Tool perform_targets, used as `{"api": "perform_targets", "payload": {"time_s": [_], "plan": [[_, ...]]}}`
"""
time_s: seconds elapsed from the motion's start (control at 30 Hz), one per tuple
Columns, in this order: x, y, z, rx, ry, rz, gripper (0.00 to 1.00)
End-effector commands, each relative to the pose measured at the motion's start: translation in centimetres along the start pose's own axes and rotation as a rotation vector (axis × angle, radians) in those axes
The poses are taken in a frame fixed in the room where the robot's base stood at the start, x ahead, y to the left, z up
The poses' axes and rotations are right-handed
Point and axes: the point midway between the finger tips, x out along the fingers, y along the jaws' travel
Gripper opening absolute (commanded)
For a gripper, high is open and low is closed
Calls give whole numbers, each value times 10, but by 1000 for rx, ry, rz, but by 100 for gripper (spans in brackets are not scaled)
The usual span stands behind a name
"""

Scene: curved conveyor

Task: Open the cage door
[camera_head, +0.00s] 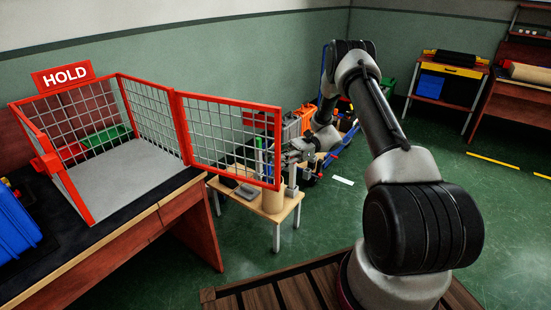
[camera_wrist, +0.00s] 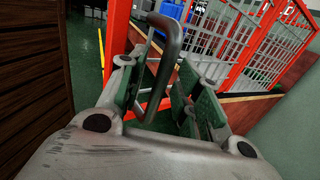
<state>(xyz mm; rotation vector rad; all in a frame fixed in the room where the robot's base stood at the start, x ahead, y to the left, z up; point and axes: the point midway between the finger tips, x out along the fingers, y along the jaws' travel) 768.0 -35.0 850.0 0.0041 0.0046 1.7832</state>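The red-framed wire cage (camera_head: 52,118) stands on the bench under a HOLD sign. Its mesh door (camera_head: 228,133) is swung outward from the hinge post, sticking out to the right past the bench edge. The cage front is open and its grey floor (camera_head: 125,175) shows. My gripper (camera_head: 296,152) is beside the door's free edge. In the wrist view, the dark curved door handle (camera_wrist: 174,52) reaches between the fingers of my gripper (camera_wrist: 160,92). The fingers are apart, with visible gaps to the handle. Whether either finger touches it is hard to tell.
A small wooden table (camera_head: 256,208) with items stands below and behind the door. A blue crate (camera_head: 15,225) sits at the bench's left. Shelves (camera_head: 447,80) stand along the far right wall. The green floor (camera_head: 500,215) on the right is mostly clear.

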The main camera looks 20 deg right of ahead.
Motion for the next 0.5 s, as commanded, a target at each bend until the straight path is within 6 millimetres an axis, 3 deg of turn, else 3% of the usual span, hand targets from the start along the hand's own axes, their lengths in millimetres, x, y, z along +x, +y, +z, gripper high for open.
{"api": "perform_targets", "payload": {"time_s": [0.27, 0.5], "plan": [[-5, -1, 0, -3, 0, -2, 34], [-49, -1, -1, -4, 1, -5, 34]]}}
